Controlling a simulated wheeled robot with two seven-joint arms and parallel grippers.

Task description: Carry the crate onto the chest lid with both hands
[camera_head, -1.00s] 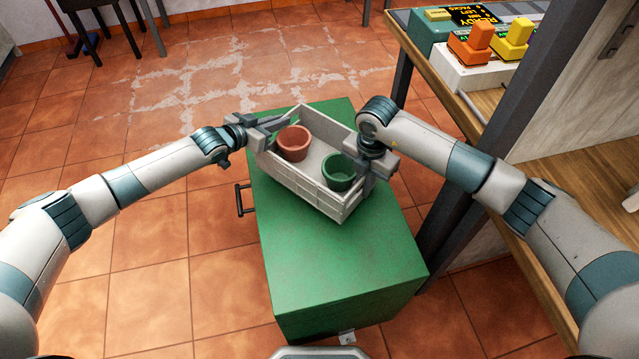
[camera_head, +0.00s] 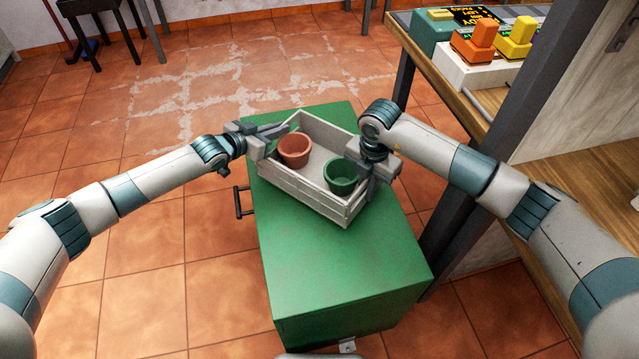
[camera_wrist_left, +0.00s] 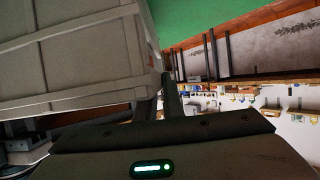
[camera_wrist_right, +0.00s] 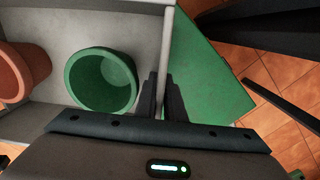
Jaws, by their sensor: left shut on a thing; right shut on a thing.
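The pale grey crate (camera_head: 300,188) is over the far half of the green chest lid (camera_head: 335,255), turned at an angle to its edges. I cannot tell whether its base touches the lid. A terracotta pot (camera_head: 294,151) and a green pot (camera_head: 341,178) stand upright inside it. My left gripper (camera_head: 274,131) is shut on the crate's left end wall; the crate's side fills the upper left of the left wrist view (camera_wrist_left: 75,65). My right gripper (camera_head: 374,178) is shut on the right end wall, whose rim runs between its fingers in the right wrist view (camera_wrist_right: 162,95).
The chest has a dark handle (camera_head: 240,203) on its left side. A wooden workbench (camera_head: 460,105) with a dark post stands close on the right, carrying orange and yellow push-blocks (camera_head: 475,42). The near half of the lid is bare. Tiled floor lies open to the left.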

